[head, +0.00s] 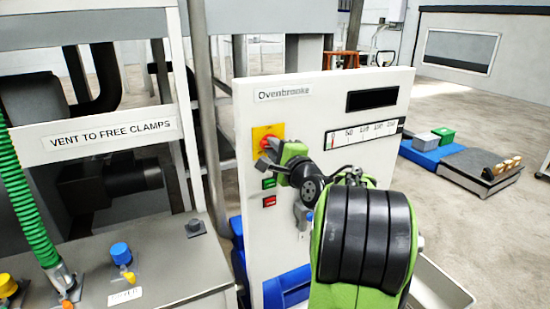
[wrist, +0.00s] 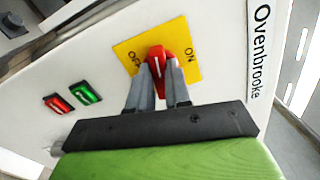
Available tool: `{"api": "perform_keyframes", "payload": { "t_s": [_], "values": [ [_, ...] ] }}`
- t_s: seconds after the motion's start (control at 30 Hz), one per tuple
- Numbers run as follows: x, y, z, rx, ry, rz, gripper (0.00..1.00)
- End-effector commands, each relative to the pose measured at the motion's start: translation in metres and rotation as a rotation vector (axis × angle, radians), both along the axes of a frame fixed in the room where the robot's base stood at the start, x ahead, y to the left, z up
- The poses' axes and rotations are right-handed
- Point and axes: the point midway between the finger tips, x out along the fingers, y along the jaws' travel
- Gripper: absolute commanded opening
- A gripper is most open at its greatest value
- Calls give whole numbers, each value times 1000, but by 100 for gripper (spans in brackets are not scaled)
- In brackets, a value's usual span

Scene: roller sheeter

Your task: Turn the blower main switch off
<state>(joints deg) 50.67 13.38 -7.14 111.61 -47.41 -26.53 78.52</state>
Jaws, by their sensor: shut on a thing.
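The blower main switch is a red rotary knob (wrist: 157,60) on a yellow plate (wrist: 126,48) marked ON and OFF, on the white Ovenbrooke panel. My gripper (wrist: 158,78) is shut on the knob, one grey finger on each side. A pale line on the knob's face runs roughly up and down in the wrist view, between the two words; which word it points to is hard to tell. In the head view the knob (head: 266,143) is partly hidden by my gripper (head: 272,152), and the plate (head: 260,132) shows around it.
A green button (head: 269,183) and a red button (head: 269,201) sit just below the plate. A gauge strip (head: 362,132) and dark display (head: 372,99) are to the right. A bench with blue and yellow valves (head: 121,252) and a green hose (head: 25,190) stands left.

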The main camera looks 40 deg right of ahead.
Motion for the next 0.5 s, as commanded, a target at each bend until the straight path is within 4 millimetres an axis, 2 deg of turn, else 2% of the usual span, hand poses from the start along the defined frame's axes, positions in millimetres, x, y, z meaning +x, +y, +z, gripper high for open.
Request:
{"api": "perform_keyframes", "payload": {
  "t_s": [0.2, 0.5],
  "values": [
    [0, 1, -3, -124, 36, 2, 0],
    [0, 0, -2, -207, 62, 1, 0]
  ]
}}
